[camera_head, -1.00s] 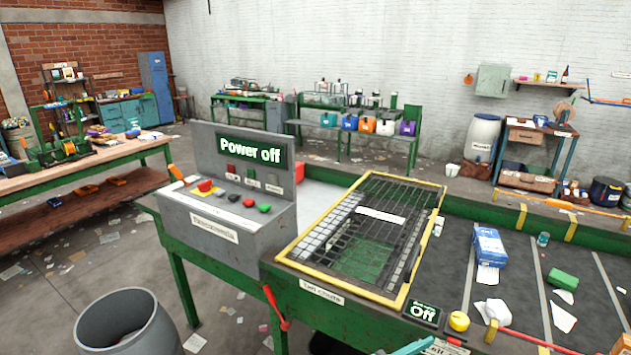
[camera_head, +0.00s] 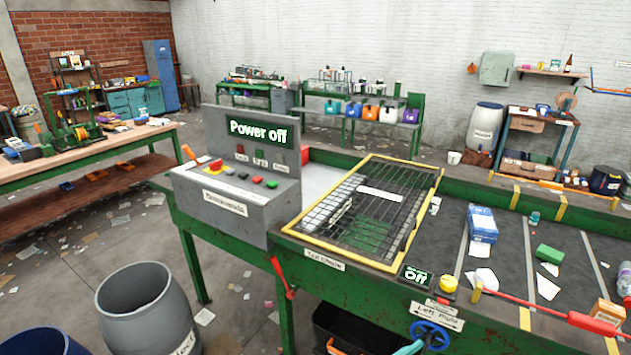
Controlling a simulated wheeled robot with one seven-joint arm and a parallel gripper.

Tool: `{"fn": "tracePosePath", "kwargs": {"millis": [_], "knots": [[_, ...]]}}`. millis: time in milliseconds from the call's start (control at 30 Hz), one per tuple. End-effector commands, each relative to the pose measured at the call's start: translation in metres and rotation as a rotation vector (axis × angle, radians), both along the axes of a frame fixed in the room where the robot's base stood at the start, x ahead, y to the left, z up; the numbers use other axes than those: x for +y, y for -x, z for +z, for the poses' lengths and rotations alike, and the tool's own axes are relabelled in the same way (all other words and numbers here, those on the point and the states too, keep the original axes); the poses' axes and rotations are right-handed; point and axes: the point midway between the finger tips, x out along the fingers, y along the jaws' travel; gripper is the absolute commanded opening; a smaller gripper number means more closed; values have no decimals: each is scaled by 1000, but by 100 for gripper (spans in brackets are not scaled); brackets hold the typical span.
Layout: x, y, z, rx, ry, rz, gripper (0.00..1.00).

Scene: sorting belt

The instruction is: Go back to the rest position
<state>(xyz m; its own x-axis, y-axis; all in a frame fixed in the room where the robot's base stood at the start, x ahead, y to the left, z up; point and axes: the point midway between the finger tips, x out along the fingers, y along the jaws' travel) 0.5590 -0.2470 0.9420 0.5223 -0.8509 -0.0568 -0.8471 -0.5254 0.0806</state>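My gripper is not in view. The sorting belt (camera_head: 500,261) runs off to the right with a dark surface and green rims. A grey control console (camera_head: 237,208) stands at its left end, and its display (camera_head: 258,132) reads "Power off". A yellow-framed black grate (camera_head: 365,212) lies over the chute beside the console. A small sign (camera_head: 415,275) by the belt reads "Off".
A grey barrel (camera_head: 147,308) and a blue bin (camera_head: 42,342) stand on the floor at front left. A red-handled lever (camera_head: 590,322) and a blue handwheel (camera_head: 430,336) are on the belt's near side. A workbench (camera_head: 90,152) stands at left. Open floor lies between.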

Motion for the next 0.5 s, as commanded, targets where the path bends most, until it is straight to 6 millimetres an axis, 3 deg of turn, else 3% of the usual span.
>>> {"fn": "tracePosePath", "kwargs": {"millis": [267,500], "knots": [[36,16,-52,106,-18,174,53],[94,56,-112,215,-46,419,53]]}}
